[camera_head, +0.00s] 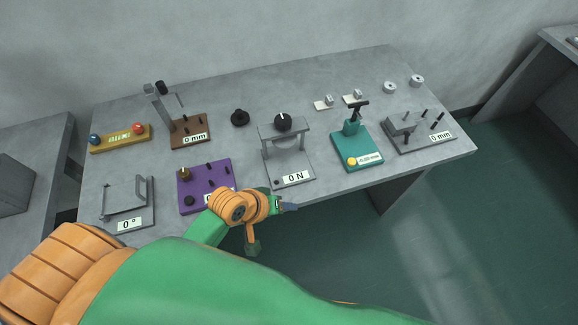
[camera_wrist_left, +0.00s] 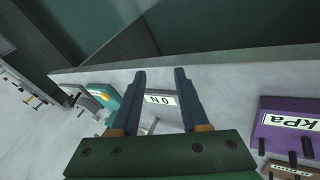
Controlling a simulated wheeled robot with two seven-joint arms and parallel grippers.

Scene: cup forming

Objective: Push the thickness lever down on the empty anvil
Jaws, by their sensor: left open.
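A teal gauge (camera_head: 357,150) stands on the right half of the bench. It has a teal upright, a black lever (camera_head: 358,103) at its top, a yellow button and a small display. Its digits are too small to read surely, and whether anything lies on its anvil is too small to tell. Part of the teal gauge also shows beyond the left finger in the left wrist view (camera_wrist_left: 108,100). My left gripper (camera_head: 288,207) is at the bench's front edge, left of and nearer than the gauge, apart from it. It is open and empty in the left wrist view (camera_wrist_left: 160,73). My right gripper is out of view.
A grey "0 N" press (camera_head: 288,155) stands between my left gripper and the teal gauge. A purple panel (camera_head: 205,185) lies left of it. A grey "0 mm" fixture (camera_head: 420,132) stands to the gauge's right. Small white pads (camera_head: 323,105) lie behind.

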